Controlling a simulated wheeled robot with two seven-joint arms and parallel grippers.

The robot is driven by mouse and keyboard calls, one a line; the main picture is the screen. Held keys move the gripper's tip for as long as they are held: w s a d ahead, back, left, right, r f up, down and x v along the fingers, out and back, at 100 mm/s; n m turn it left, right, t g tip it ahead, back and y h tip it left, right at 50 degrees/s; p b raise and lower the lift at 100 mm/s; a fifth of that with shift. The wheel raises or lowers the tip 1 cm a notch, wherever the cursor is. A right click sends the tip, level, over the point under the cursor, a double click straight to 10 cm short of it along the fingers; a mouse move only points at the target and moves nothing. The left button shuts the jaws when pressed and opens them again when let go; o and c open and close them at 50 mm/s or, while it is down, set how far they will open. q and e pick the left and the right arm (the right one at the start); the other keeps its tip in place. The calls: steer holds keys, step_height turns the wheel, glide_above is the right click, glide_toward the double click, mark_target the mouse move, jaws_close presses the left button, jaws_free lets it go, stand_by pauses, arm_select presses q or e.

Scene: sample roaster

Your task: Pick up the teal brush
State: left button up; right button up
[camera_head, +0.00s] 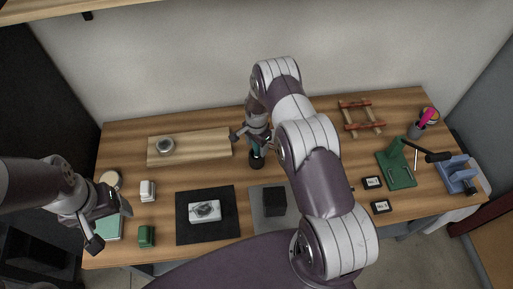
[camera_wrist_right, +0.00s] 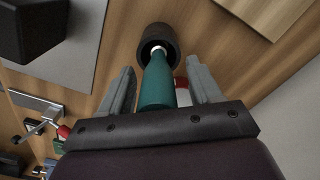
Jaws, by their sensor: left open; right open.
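The teal brush (camera_wrist_right: 157,85) stands handle up, its pale lower end inside a dark round cup-like piece (camera_wrist_right: 150,32). In the head view a sliver of teal (camera_head: 255,148) shows above that dark piece (camera_head: 257,161), near the middle of the table. My right gripper (camera_wrist_right: 160,65) is open, with one finger on each side of the teal handle; contact is not visible. It also shows in the head view (camera_head: 255,137), partly hidden by its own arm. My left gripper (camera_head: 110,228) is open and empty over the table's left end, away from the brush.
A wooden board (camera_head: 188,150) lies left of the brush. A grey mat (camera_head: 262,220) with a black block (camera_head: 275,201) lies in front. A dark mat (camera_head: 190,232) holds a white device. A green stand (camera_head: 398,172) and a red-brown rack (camera_head: 361,117) stand to the right.

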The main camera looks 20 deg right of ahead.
steer(key=shift+s+r, duration=0.1)
steer(key=c, duration=1.1)
